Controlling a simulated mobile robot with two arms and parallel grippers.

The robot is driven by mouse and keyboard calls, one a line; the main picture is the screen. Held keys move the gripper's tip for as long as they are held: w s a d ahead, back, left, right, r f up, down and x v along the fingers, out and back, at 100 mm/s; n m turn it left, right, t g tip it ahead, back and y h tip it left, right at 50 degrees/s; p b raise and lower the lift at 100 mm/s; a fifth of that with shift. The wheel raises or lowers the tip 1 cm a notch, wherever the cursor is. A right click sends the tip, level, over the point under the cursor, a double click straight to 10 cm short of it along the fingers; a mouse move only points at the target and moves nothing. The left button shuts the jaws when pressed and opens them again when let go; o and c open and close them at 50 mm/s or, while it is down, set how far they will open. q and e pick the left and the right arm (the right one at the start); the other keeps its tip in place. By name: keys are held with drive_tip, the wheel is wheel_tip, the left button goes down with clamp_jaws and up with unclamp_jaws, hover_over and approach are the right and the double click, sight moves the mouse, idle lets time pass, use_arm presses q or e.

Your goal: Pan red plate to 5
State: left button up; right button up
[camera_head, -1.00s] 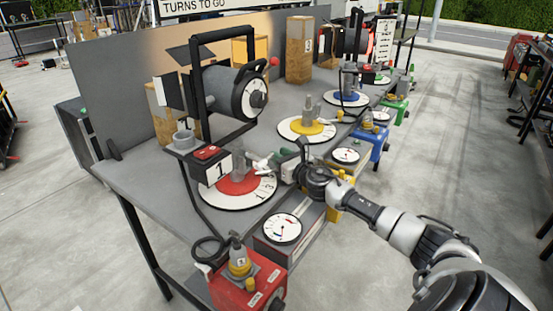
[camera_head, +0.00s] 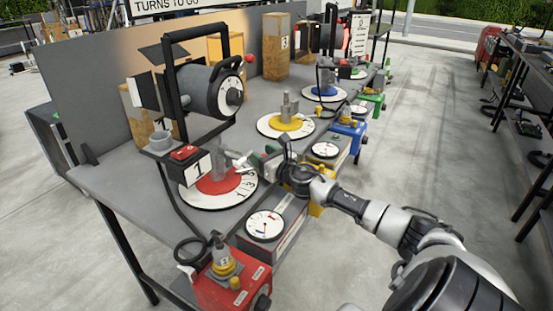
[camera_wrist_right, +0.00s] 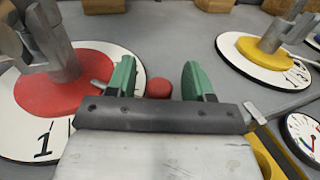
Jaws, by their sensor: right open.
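The red plate (camera_head: 219,182) is the red disc in the middle of a white numbered dial (camera_head: 188,198) on the bench, under the nearest lamp. A grey post stands on it, with a light handle reaching right. My right gripper (camera_head: 250,160) is at the right edge of this dial, beside the handle's end. In the right wrist view my right gripper (camera_wrist_right: 156,80) is open, with green fingers apart. A red knob (camera_wrist_right: 159,88) shows between the fingers; I cannot tell whether they touch it. The red plate (camera_wrist_right: 62,88) is to their left. My left gripper is not in view.
The black lamp (camera_head: 211,88) stands over the plate, by a box marked 1 (camera_head: 197,169). A yellow plate (camera_head: 288,122) and a blue plate (camera_head: 325,90) are farther along the bench. A gauge (camera_head: 265,225) and a red control box (camera_head: 232,285) are nearer. The floor right is open.

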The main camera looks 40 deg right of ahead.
drive_tip(key=s, duration=0.5)
drive_tip(key=s+b, duration=0.1)
drive_tip(key=s, duration=0.1)
drive_tip(key=shift+s+a+f, duration=0.1)
drive_tip(key=shift+s+a, duration=0.15)
drive_tip(key=shift+s, duration=1.1)
